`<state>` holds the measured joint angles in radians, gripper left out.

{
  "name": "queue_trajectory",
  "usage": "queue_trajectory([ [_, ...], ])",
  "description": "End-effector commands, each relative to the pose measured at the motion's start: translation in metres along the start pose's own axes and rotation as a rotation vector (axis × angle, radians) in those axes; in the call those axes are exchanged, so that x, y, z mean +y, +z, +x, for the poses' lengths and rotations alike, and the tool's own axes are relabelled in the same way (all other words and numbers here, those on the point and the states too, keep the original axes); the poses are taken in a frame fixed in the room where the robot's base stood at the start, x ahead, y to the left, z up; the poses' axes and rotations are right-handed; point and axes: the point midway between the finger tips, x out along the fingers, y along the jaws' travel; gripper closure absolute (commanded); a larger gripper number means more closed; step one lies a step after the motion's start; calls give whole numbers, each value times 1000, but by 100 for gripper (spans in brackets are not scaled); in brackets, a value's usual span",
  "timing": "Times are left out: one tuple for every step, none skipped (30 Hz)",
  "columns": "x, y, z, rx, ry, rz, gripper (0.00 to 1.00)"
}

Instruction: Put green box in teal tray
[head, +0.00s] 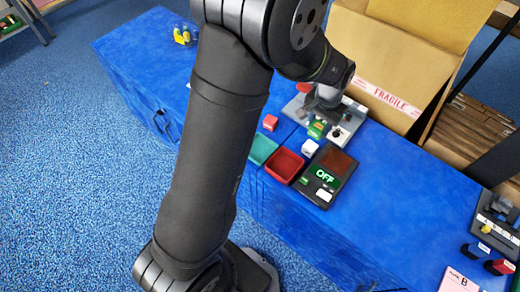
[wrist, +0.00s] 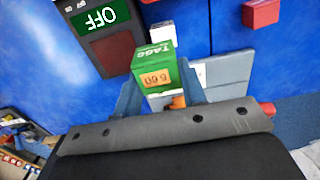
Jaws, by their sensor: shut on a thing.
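The green box (wrist: 152,58) stands between the blue-grey fingers of my gripper (wrist: 160,82) in the wrist view, its printed face towards the camera. In the head view the green box (head: 317,129) shows just below my gripper (head: 322,117), which is shut on it. I cannot tell whether the box touches the grey board beneath. The teal tray (head: 252,157) lies on the blue bench to the left of my gripper, with its inside looking empty. My arm stands close to its left side. The teal tray is not in the wrist view.
A red tray (head: 284,178) adjoins the teal one. A black panel with an OFF sign (head: 324,175) and a white box (head: 310,148) stand to its right. A red block (head: 270,122) lies behind the teal tray. A large open carton (head: 390,65) stands behind my gripper.

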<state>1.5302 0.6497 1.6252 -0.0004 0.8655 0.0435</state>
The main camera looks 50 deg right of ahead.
Motion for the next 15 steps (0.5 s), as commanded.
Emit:
queue_trajectory([
  [-6, 20, 0, -2, 0, -4, 88],
  [-9, 30, 1, -1, 0, -4, 88],
  [-12, 43, 2, -1, 0, -3, 88],
  [-14, 52, 2, -1, 0, -4, 88],
  [-16, 61, 3, -1, 0, -4, 88],
  [-18, 72, 4, -1, 0, -4, 88],
  [-20, 79, 5, -1, 0, -3, 88],
  [-21, 85, 5, 0, 0, -3, 88],
  [-22, 93, 6, 0, 0, -3, 88],
  [-23, 98, 7, -1, 0, -3, 88],
  [-24, 102, 7, 0, 0, -3, 88],
  [-24, 107, 7, 0, 0, -3, 88],
  [-25, 109, 8, 0, 0, -3, 88],
  [-26, 111, 8, 0, 0, -3, 88],
  [-28, 113, 10, -1, 0, -4, 88],
])
